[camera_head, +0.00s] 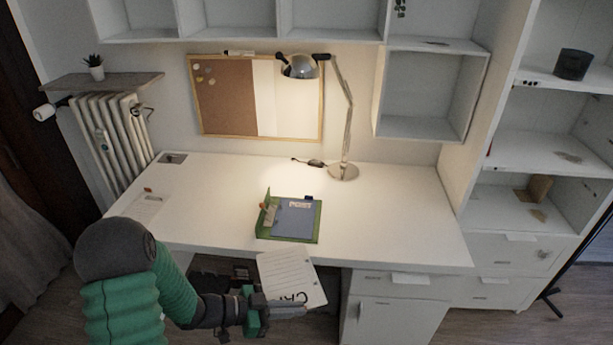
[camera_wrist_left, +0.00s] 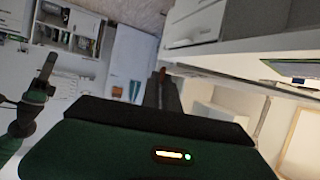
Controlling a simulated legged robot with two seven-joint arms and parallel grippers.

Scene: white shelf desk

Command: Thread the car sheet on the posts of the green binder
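The green binder (camera_head: 262,226) lies open on the desk, with a blue-grey sheet (camera_head: 294,219) on its right side and a small tan and orange piece at its left. Its posts are too small to make out. The car sheet (camera_head: 286,270) is white with lines and large black letters, partly hidden by my left gripper (camera_head: 290,309). That gripper is shut on the lettered end and holds the sheet tilted at the desk's front edge, nearer me than the binder. Part of my right arm, with its gripper (camera_wrist_left: 46,70), shows at the left of the left wrist view; its opening is unclear.
A paper (camera_head: 146,205) lies at the desk's left. Shelves (camera_head: 545,140) rise at the right.

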